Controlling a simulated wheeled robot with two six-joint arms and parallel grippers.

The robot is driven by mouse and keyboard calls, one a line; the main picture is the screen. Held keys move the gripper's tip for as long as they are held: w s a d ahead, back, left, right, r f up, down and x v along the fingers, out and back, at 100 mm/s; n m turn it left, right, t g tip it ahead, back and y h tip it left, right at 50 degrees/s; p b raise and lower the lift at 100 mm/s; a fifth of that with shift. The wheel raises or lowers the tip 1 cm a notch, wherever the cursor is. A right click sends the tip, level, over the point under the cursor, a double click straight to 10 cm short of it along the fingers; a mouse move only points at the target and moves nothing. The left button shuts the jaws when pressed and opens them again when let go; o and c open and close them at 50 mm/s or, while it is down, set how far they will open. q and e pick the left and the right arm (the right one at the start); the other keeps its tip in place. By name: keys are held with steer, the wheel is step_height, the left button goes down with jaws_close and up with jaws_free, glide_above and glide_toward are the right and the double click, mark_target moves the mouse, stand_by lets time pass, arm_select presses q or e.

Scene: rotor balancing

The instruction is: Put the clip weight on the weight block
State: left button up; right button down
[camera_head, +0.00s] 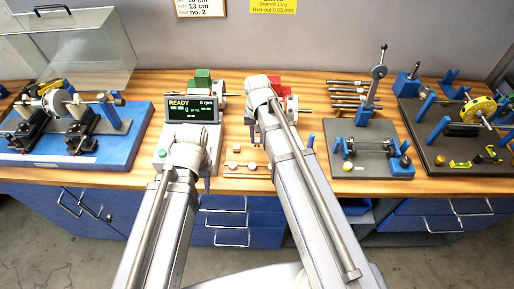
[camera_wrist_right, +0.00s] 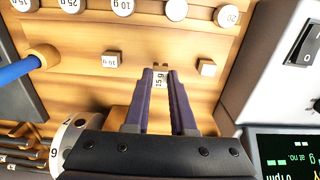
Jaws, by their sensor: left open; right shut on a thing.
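In the right wrist view my right gripper (camera_wrist_right: 160,82) is shut on a small pale clip weight (camera_wrist_right: 159,79) marked 15 g, held between its fingertips over the wood. In the head view this gripper (camera_head: 254,138) points down at the middle of the bench; its weight is too small to make out there. The wooden weight block (camera_wrist_right: 145,27), with a row of round marked weights, lies just beyond the fingertips; it also shows in the head view (camera_head: 247,175). My left gripper (camera_head: 206,183) is at the bench's front edge, mostly hidden by its arm.
Two other small pale weights, one marked 10 g (camera_wrist_right: 116,60) and one unreadable (camera_wrist_right: 207,68), flank the held one. The balancing console (camera_head: 192,110) reads READY. A blue-based rotor stand (camera_head: 70,150) stands left; a dark fixture plate (camera_head: 368,160) stands right.

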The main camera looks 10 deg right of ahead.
mark_target(257, 140)
step_height(257, 140, down, 4)
steer(key=b, duration=0.3)
steer(key=shift+r+b, duration=0.2)
steer(key=shift+b, duration=0.15)
steer(key=shift+f, duration=0.15)
steer(key=c, duration=0.8)
jaws_free()
steer(key=shift+o, duration=0.2)
step_height(257, 140, up, 12)
steer(key=r+p, duration=0.1)
steer(key=p, duration=1.1)
steer(key=s+a+n+h, duration=0.1)
steer(key=s+a+n, duration=0.6)
steer(key=s, duration=0.7)
steer(key=shift+s+a+f, duration=0.25)
steer(key=shift+s+a, duration=0.05)
steer(key=shift+a, duration=0.95)
